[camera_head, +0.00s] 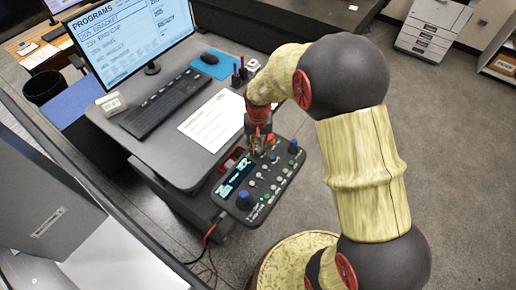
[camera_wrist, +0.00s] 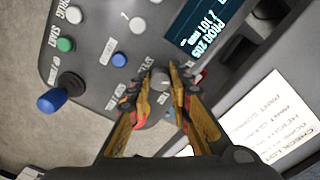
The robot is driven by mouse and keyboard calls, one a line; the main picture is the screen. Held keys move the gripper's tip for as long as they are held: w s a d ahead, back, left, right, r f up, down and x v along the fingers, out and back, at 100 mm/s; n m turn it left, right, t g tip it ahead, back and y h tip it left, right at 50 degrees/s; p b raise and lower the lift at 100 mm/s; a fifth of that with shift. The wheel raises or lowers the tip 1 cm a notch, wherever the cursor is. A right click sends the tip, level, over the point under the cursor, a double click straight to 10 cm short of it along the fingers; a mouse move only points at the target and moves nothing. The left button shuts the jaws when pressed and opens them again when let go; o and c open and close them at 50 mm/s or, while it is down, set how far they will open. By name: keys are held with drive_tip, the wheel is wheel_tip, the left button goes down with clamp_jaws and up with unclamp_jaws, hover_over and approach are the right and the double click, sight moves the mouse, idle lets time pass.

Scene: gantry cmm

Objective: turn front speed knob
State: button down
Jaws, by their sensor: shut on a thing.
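The dark control panel (camera_head: 268,192) lies at the right edge of the desk, with a lit display (camera_head: 235,178) and several buttons. My gripper (camera_head: 261,152) reaches down onto the panel's far half. In the wrist view, the yellow fingers of my gripper (camera_wrist: 162,75) close around a small grey knob (camera_wrist: 162,86), one fingertip on each side. The knob is partly covered by the fingers, and the printed labels beside it are partly hidden. In the head view the fingers hide the knob. I cannot read its label clearly.
A blue-topped joystick (camera_wrist: 50,101), a green button (camera_wrist: 66,44) and a blue button (camera_wrist: 119,59) are near the fingers. Another blue joystick (camera_head: 293,146) stands at the panel's far right. A keyboard (camera_head: 163,101), monitor (camera_head: 128,42) and paper sheet (camera_head: 211,120) occupy the desk.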

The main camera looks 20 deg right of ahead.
sight(258, 150)
drive_tip(key=shift+n+b, duration=0.3)
drive_tip(key=shift+n, duration=1.6)
drive_tip(key=c, duration=1.7)
unclamp_jaws()
drive_tip(key=shift+o, duration=0.4)
wheel_tip(258, 150, up, 12)
